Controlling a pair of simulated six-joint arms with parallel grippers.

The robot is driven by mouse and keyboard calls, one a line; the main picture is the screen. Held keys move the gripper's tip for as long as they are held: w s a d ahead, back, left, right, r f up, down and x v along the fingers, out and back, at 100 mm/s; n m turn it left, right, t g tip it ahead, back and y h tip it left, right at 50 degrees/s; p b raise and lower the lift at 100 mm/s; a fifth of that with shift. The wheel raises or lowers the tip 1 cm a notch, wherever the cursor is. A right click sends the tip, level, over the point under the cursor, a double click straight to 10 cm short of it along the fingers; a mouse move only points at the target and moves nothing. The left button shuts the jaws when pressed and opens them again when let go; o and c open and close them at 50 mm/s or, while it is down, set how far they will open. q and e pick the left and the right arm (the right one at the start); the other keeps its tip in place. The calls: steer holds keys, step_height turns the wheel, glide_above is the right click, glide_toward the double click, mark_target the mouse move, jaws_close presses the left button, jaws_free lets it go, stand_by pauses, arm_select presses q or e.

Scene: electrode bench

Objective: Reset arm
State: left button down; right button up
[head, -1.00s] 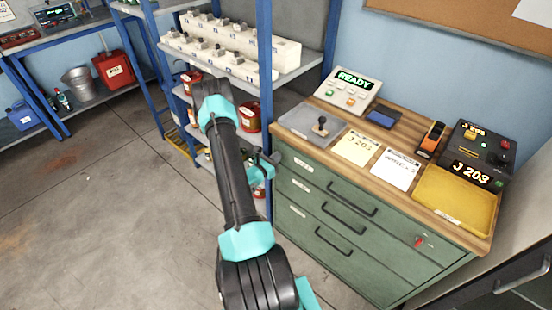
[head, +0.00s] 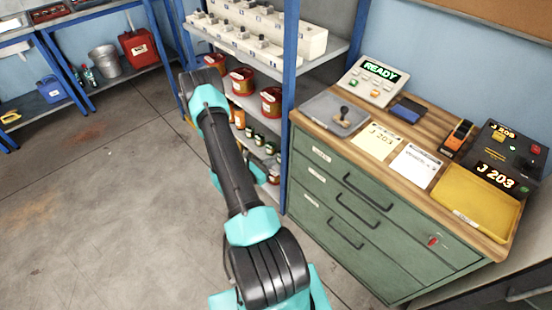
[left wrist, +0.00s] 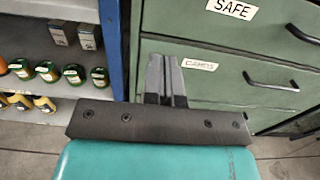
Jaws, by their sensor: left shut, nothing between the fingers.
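My left arm (head: 233,180) rises from the bottom of the head view and bends at a teal joint in front of the shelf rack. Its gripper is mostly hidden behind the arm there. In the left wrist view my left gripper (left wrist: 165,75) is shut and empty, its two fingers together. Behind it are the shelf rack on the left and the green cabinet (left wrist: 220,85) on the right. My right gripper is in neither view.
The green drawer cabinet (head: 330,205) carries a READY panel (head: 376,78), a stamp (head: 343,116), note sheets and a yellow tray (head: 475,203). The blue-posted shelf rack (head: 290,90) holds red tins and small jars. Floor (head: 90,220) at left is clear.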

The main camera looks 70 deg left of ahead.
arm_select(q)
steer(key=shift+d, duration=0.1)
stand_by(0.4)
steer(key=w+d+f+m+g+h, duration=0.1)
steer(key=w+d+m+h, duration=0.35)
steer(key=d+h, duration=0.35)
steer(key=w+d+f+m+g+h, duration=0.15)
steer(key=w+d+m+h, duration=0.35)
steer(key=d, duration=0.6)
steer(key=s+d+f+m+g+h, duration=0.1)
steer(key=d+f+m+g+h, duration=0.15)
steer(key=d+m+g, duration=0.5)
steer(key=s+d+f+m+g+h, duration=0.1)
steer(key=d+f+m+g+h, duration=0.15)
steer(key=d+m+g, duration=0.55)
steer(key=w+d+m+t+y, duration=0.2)
steer(key=w+d+m+y, duration=0.4)
steer(key=w+m, duration=0.6)
steer(key=shift+w+d+r+m+y, duration=0.25)
steer(key=shift+w+d+m+y, duration=0.1)
steer(key=shift+d+m, duration=0.75)
